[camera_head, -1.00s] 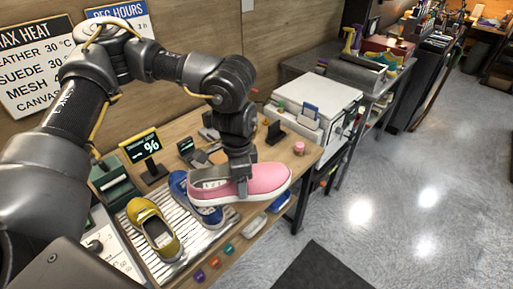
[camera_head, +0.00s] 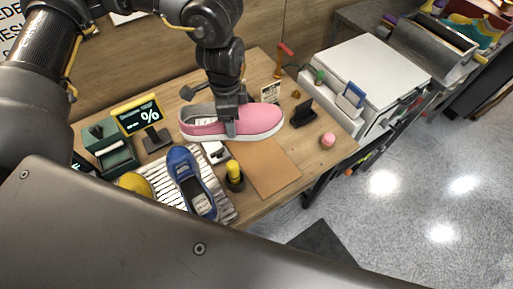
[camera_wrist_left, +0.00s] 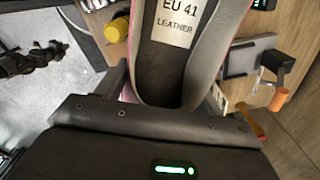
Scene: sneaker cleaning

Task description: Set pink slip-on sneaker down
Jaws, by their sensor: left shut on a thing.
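The pink slip-on sneaker (camera_head: 262,119) has a white sole and a grey lining. My left gripper (camera_head: 231,132) is shut on its side wall near the heel, with the toe pointing right. The sneaker is level above the back part of the wooden table (camera_head: 290,206); I cannot tell whether its sole touches anything. In the left wrist view the sneaker's insole (camera_wrist_left: 175,75), labelled EU 41 LEATHER, lies between the gripper's fingers. A flat brown mat (camera_head: 265,168) lies just in front of the sneaker. My right gripper is not in view.
A yellow-topped bottle (camera_head: 234,173), black stand (camera_head: 303,113), pink jar (camera_head: 328,140) and percent sign (camera_head: 139,116) stand nearby. The mat is bare.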

